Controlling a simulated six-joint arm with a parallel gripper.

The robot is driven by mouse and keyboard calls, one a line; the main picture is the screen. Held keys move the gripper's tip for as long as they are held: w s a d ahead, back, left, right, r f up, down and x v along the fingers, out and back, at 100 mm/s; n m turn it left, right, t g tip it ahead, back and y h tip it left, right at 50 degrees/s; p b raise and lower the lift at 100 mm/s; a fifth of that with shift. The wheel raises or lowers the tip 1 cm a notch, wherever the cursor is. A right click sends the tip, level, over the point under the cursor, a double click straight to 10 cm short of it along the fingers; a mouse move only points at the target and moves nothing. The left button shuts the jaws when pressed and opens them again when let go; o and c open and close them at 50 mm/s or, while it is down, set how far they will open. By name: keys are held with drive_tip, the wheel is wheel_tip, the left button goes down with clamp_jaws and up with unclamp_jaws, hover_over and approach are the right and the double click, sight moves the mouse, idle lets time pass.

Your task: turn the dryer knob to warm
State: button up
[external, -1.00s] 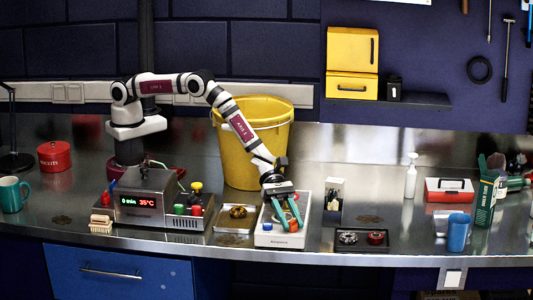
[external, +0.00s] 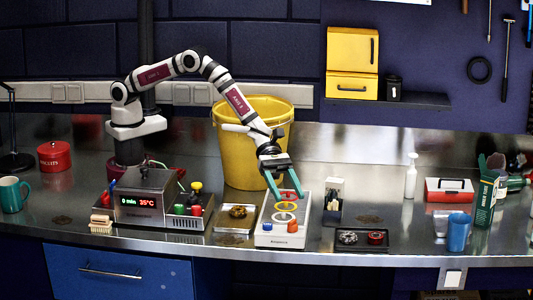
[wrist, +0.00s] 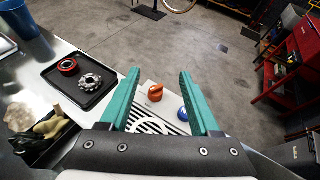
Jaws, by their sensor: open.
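The dryer appears to be the white box (external: 266,240) at the front middle of the bench. The knob's setting marks are too small to read.
A metal tray (external: 219,226) is left of the box, beside a heated unit (external: 146,190) reading 35°C. A small stand (external: 333,203) is to the right, then a black tray (external: 345,247) with round parts. A yellow bucket (external: 240,165) stands behind.

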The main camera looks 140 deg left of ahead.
drive_tip(key=shift+r, duration=0.6)
